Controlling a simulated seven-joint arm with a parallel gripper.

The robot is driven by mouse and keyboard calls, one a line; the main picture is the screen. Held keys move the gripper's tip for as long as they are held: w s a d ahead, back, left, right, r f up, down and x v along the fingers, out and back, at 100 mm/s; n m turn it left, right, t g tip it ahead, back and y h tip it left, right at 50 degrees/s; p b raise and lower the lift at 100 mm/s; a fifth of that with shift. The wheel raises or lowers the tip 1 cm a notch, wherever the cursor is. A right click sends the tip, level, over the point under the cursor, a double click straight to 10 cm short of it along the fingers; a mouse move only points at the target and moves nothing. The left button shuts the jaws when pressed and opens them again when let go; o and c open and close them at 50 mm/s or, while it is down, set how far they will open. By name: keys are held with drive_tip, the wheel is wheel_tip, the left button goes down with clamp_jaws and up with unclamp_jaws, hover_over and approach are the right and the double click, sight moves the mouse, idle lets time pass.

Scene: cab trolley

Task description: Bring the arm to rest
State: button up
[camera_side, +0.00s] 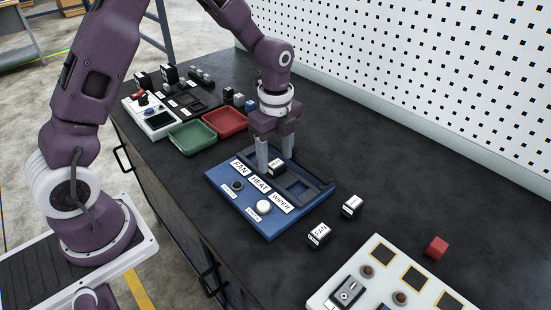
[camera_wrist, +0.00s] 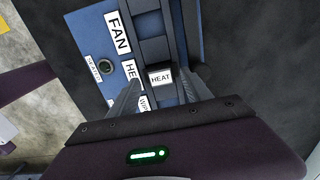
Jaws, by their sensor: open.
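My gripper (camera_side: 274,160) is low over the blue panel (camera_side: 234,209), with its fingers pointing down. The panel carries labels FAN, HEAT and WIPER, a dark knob and a white button. A black block with a white HEAT face (camera_side: 277,169) sits in the panel's dark frame, between or just beside the fingers. In the wrist view the HEAT block (camera_wrist: 160,78) lies between the two open fingers (camera_wrist: 158,92). Whether either finger touches it cannot be told. The frame slots on either side look empty.
Two small labelled blocks, one marked FAN (camera_side: 319,235) and another (camera_side: 352,206), lie right of the panel. A white panel (camera_side: 325,297) and red cube (camera_side: 437,247) are at front right. Green (camera_side: 192,137) and red (camera_side: 225,121) trays stand behind. A pegboard wall (camera_side: 420,65) borders the bench.

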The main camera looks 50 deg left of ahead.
wheel_tip(320, 180, up, 6)
drive_tip(key=shift+s+r, duration=0.15)
drive_tip(key=shift+r, duration=0.05)
drive_tip(key=s+d+r+n+t, duration=0.1)
drive_tip(key=s+r+n+t, duration=0.3)
drive_tip(key=s+r+n, duration=0.85)
drive_tip(key=s+n+t, duration=0.1)
drive_tip(key=s+n, duration=0.4)
drive_tip(key=s, duration=0.6)
drive_tip(key=shift+d+r+t, duration=0.2)
drive_tip(key=shift+d+t, duration=0.1)
drive_tip(key=shift+d, duration=0.05)
